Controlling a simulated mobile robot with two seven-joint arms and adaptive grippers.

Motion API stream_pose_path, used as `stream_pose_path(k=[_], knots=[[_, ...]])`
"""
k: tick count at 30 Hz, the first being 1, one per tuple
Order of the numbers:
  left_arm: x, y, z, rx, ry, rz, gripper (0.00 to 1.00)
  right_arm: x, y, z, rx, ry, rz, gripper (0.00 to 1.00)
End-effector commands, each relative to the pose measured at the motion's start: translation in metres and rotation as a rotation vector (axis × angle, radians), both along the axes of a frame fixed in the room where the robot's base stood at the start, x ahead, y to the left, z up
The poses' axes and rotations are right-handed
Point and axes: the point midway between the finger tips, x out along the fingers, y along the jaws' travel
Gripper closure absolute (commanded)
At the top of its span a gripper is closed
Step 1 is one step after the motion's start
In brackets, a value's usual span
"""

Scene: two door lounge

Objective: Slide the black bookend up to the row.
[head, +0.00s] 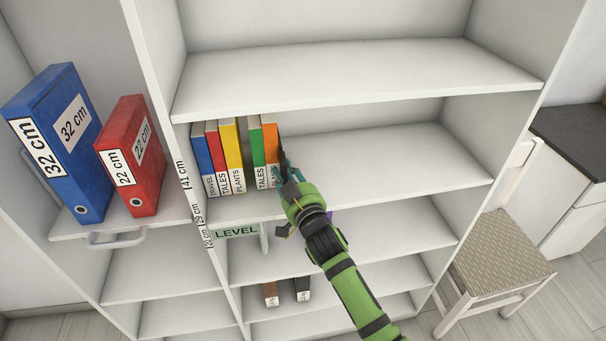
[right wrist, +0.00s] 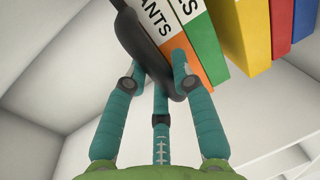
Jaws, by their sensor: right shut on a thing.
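The black bookend (right wrist: 138,38) is between the fingers of my right gripper (right wrist: 160,85) in the right wrist view. In the head view the bookend (head: 282,152) shows only as a dark edge, mostly hidden by the gripper (head: 284,174). It stands at the right end of the row, close beside the orange book (head: 270,138); I cannot tell whether they touch. The row also has a blue (head: 202,150), a red (head: 215,150), a yellow (head: 231,145) and a green book (head: 257,145), all upright. My left gripper is not in view.
The shelf (head: 400,160) right of my gripper is bare. A shelf board (head: 360,78) lies above the row. A blue binder (head: 62,130) and a red binder (head: 135,155) stand at left. A chair (head: 500,250) is at right. A green LEVEL sign (head: 236,231) hangs below.

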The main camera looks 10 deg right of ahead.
Motion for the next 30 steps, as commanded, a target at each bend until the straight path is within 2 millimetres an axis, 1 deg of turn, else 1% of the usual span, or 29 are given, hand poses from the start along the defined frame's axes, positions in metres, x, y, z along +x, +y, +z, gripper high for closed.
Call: stream_pose_path(k=[1,4,12,17,18,19,20,27,30], knots=[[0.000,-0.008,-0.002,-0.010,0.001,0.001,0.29,-0.001,0.008,-0.001,0.008,0.000,0.008,1.00],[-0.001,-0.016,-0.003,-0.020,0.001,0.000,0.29,-0.001,0.013,0.000,0.007,0.000,0.008,1.00],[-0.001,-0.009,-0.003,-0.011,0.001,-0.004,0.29,-0.001,0.016,0.000,0.004,0.000,0.007,1.00],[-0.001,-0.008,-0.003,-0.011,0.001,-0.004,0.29,-0.001,0.015,0.000,0.004,0.001,0.006,1.00],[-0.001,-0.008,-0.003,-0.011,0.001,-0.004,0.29,-0.001,0.015,0.000,0.004,0.001,0.005,0.71],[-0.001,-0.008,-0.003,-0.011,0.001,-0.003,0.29,-0.001,0.015,0.000,0.004,0.001,0.005,0.58],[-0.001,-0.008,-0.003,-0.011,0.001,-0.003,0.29,-0.001,0.015,0.000,0.004,0.001,0.005,0.49],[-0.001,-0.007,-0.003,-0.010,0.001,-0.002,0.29,-0.001,0.014,0.000,0.003,0.001,0.003,0.49],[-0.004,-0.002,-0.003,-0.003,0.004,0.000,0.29,-0.002,0.013,0.000,0.003,0.001,0.003,0.49]])
